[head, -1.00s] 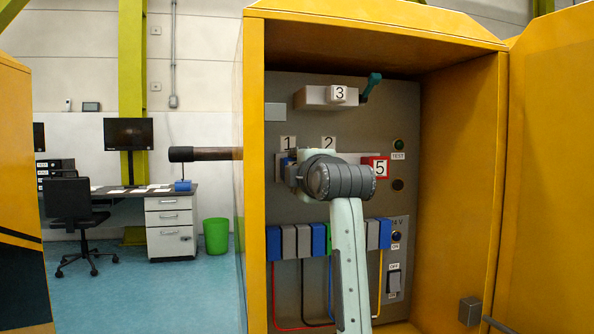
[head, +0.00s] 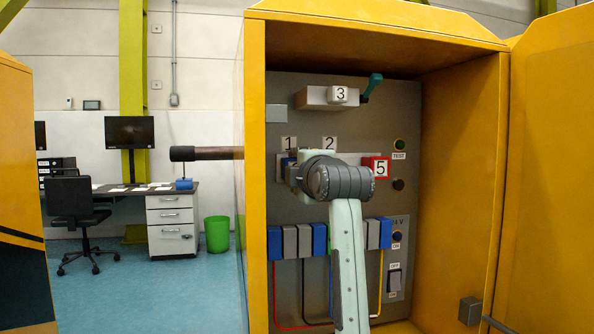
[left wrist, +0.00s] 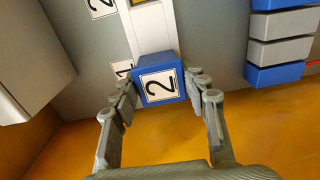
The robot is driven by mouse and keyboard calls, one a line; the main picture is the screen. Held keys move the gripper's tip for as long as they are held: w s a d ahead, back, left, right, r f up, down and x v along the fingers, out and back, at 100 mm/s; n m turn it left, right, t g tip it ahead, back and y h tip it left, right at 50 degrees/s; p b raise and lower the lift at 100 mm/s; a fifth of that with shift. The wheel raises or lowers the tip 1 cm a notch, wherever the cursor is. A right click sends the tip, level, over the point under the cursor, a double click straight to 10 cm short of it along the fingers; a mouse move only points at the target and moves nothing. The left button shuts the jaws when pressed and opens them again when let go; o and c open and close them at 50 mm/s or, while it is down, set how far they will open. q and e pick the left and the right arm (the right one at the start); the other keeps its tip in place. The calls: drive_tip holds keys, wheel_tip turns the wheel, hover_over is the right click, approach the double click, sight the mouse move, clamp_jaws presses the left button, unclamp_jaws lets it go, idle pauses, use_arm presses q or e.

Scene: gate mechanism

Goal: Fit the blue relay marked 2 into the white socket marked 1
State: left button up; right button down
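The blue relay marked 2 (left wrist: 160,86) sits at the near end of a white socket strip (left wrist: 152,30) in the left wrist view, beside the label 1 (left wrist: 123,68). My left gripper (left wrist: 160,84) has a finger on each side of the relay, close against it, and appears shut on it. Whether the relay is fully seated cannot be seen. In the head view my left gripper and wrist cover most of the socket row. The label 1 (head: 289,143) shows above it, with a bit of blue under it. My right gripper is not in view.
A red block marked 5 (head: 381,168) is right of my wrist. A white block marked 3 (head: 338,95) with a green lever (head: 372,86) is above. Blue and grey modules (head: 289,241) with wires are below. Yellow cabinet walls (head: 460,170) close in the sides.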

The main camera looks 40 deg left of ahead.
use_arm(q)
drive_tip(key=o, duration=0.6)
